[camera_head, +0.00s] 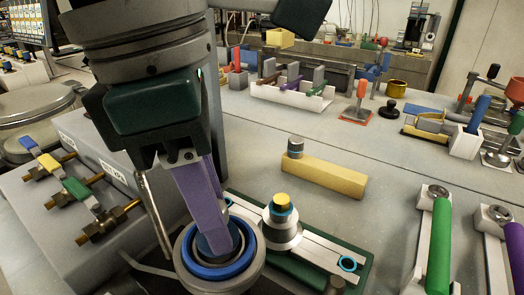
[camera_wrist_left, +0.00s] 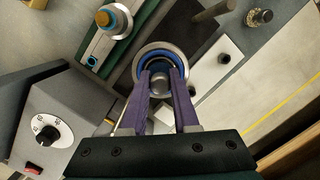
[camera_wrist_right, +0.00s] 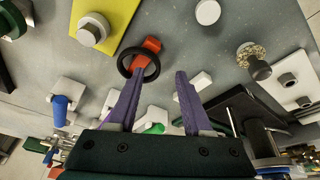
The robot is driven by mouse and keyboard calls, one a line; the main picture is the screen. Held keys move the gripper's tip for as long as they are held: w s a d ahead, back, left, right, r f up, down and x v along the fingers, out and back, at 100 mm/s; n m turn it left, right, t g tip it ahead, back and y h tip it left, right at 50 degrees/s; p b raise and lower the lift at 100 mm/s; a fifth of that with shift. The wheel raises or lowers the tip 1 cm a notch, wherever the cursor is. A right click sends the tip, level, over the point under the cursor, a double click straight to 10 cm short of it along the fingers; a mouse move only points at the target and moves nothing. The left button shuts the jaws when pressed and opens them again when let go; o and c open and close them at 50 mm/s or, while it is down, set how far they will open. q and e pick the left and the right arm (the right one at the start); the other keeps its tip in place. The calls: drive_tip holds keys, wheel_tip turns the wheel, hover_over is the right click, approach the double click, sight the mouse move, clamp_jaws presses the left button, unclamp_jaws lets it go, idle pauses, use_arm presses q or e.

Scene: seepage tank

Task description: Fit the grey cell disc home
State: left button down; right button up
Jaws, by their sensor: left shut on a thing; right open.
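My left gripper (camera_head: 221,246) points down into a round pale cell with a blue ring (camera_head: 190,268) inside its rim. In the left wrist view its purple fingers (camera_wrist_left: 160,75) are shut on a small round grey piece (camera_wrist_left: 160,85), which looks like the grey cell disc. The disc is within the outline of the blue ring, and the fingers hide part of it. I cannot tell whether it is seated or still above the seat. My right gripper (camera_wrist_right: 157,78) is open and empty, above a bench with a black ring (camera_wrist_right: 138,64) and a red block.
Beside the cell, a green-edged base (camera_head: 352,248) carries a stepped post with a yellow top (camera_head: 282,199). A yellow block (camera_head: 322,177) lies behind it. A grey box with coloured valve handles (camera_head: 77,190) stands at the left.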

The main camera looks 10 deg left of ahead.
use_arm(q)
drive_tip(key=shift+f+b, duration=0.45)
drive_tip(key=shift+f, duration=0.05)
use_arm(e)
drive_tip(key=shift+f, duration=0.5)
use_arm(q)
drive_tip(key=c, duration=0.6)
unclamp_jaws()
wheel_tip(320, 180, up, 10)
drive_tip(key=a, duration=0.1)
drive_tip(key=shift+s+a, duration=0.15)
drive_tip(key=shift+s, duration=0.15)
